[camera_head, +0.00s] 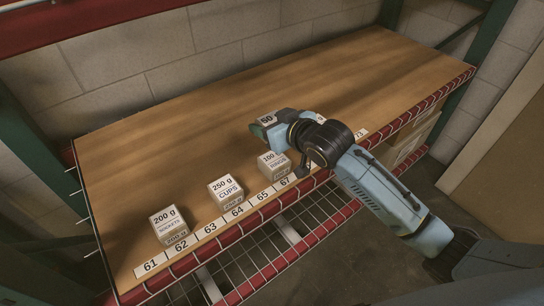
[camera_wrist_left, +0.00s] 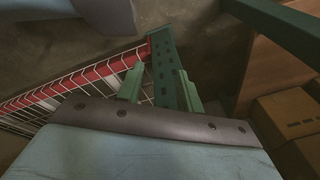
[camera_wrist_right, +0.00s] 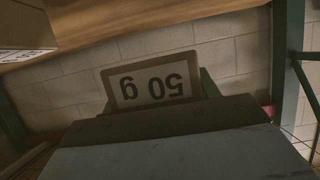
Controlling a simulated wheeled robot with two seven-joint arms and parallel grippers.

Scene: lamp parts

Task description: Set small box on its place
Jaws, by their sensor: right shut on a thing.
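The small box (camera_head: 267,119), marked 50, is in my right gripper (camera_head: 264,126), above the wooden shelf (camera_head: 170,115). Its 50 g label faces the right wrist view (camera_wrist_right: 152,83), where it appears upside down between the green fingers. The box's lower part is hidden in the head view, so I cannot tell its exact height over the shelf. My left gripper (camera_wrist_left: 160,88) shows only in the left wrist view; its green fingers are apart with nothing between them.
On the shelf stand a 200 g box (camera_head: 168,225), a 250 g cups box (camera_head: 226,191) and a 100 g rings box (camera_head: 273,163), behind a front strip of number labels (camera_head: 209,227). My right arm covers part of the strip. The shelf's back is clear. Cartons (camera_head: 410,135) stand below right.

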